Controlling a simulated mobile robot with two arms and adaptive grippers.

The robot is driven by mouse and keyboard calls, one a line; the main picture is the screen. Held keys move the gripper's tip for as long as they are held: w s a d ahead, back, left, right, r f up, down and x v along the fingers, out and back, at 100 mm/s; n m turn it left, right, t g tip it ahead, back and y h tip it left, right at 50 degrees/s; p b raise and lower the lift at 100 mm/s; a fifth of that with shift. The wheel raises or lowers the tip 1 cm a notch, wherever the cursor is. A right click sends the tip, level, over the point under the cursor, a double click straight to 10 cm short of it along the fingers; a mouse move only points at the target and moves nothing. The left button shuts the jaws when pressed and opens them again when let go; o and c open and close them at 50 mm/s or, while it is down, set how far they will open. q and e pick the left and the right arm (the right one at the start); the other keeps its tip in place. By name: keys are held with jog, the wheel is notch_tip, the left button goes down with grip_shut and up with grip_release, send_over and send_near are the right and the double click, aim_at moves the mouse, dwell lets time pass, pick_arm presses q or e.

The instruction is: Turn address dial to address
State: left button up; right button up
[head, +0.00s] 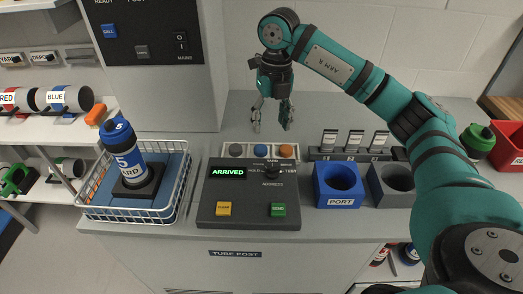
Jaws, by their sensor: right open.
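The address dial (271,169) is a dark knob with a light pointer at the upper right of the grey control panel (247,210). Small labels sit around it, too small to read fully, and the word under it reads ADDRESS. My right gripper (270,115) is open and empty, pointing down above and behind the panel, apart from the dial. My left gripper is not in view.
A wire basket (98,213) at left holds a blue-capped carrier (127,162). A blue PORT holder (338,200) and a grey holder (377,195) stand right of the panel. Grey, blue and orange discs and a small rack (322,153) are behind.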

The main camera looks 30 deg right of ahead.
jog(key=d, duration=0.2)
jog(key=p, duration=0.1)
send_over(275, 169)
notch_tip(275, 169, down, 5)
jog(key=shift+h, duration=0.3)
notch_tip(275, 169, down, 10)
jog(key=shift+r+p, duration=0.1)
jog(key=shift+p, duration=0.95)
jog(key=shift+f, duration=0.6)
grip_shut()
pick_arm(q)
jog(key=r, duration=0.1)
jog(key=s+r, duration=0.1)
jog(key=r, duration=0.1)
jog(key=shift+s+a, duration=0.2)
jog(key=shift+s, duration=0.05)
pick_arm(e)
jog(key=shift+f, duration=0.1)
